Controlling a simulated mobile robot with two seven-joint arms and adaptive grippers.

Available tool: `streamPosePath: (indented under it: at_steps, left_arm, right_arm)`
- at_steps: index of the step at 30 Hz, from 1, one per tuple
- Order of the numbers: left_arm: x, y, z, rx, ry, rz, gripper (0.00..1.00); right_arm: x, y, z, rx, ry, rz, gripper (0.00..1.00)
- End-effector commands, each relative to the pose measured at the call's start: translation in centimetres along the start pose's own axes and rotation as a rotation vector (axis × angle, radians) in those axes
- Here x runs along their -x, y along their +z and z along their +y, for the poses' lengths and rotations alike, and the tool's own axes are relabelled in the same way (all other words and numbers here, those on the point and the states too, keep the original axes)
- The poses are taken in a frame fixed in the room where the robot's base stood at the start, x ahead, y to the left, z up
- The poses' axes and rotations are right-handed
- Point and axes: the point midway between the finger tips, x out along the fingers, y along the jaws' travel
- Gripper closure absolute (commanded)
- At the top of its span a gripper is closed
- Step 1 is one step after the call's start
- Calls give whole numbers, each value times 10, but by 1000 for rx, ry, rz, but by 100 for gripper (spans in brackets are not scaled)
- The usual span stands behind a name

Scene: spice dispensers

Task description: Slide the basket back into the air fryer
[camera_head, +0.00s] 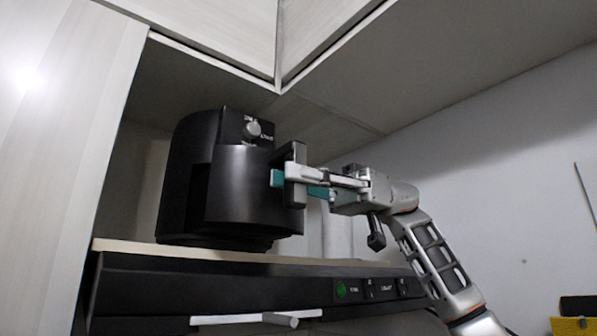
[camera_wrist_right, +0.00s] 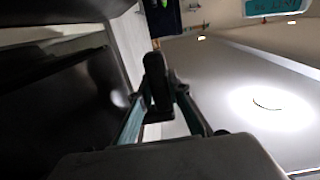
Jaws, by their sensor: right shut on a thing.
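The black air fryer (camera_head: 182,185) stands on a shelf in the head view, with a grey knob on its upper front. Its basket (camera_head: 240,188) is at the front and seems to stand out from the body, with a dark gap along its left side. The basket handle (camera_head: 297,165) sticks out to the right. My right gripper (camera_head: 287,176) is shut on the handle, its teal-padded fingers on either side of it. In the right wrist view the handle (camera_wrist_right: 157,82) stands between the fingers. The basket's inside is hidden. My left gripper is not in view.
The pale shelf edge (camera_head: 200,251) runs under the air fryer, above a dark appliance panel (camera_head: 250,288) with a green mark. Pale cabinets (camera_head: 210,30) hang overhead, and a cabinet side (camera_head: 65,130) rises at the left. Right of my arm is open space before a plain wall.

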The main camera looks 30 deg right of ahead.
Motion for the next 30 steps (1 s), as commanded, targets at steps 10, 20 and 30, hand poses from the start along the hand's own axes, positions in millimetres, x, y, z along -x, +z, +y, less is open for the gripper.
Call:
streamPosePath:
  at_steps: [10,20,30]
  left_arm:
    - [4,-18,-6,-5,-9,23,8]
    - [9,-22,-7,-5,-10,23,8]
    - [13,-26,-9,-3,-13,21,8]
  right_arm:
    - [0,-2,8,1,1,1,100]
    - [0,-1,15,0,1,1,100]
    - [0,-2,22,2,1,1,100]
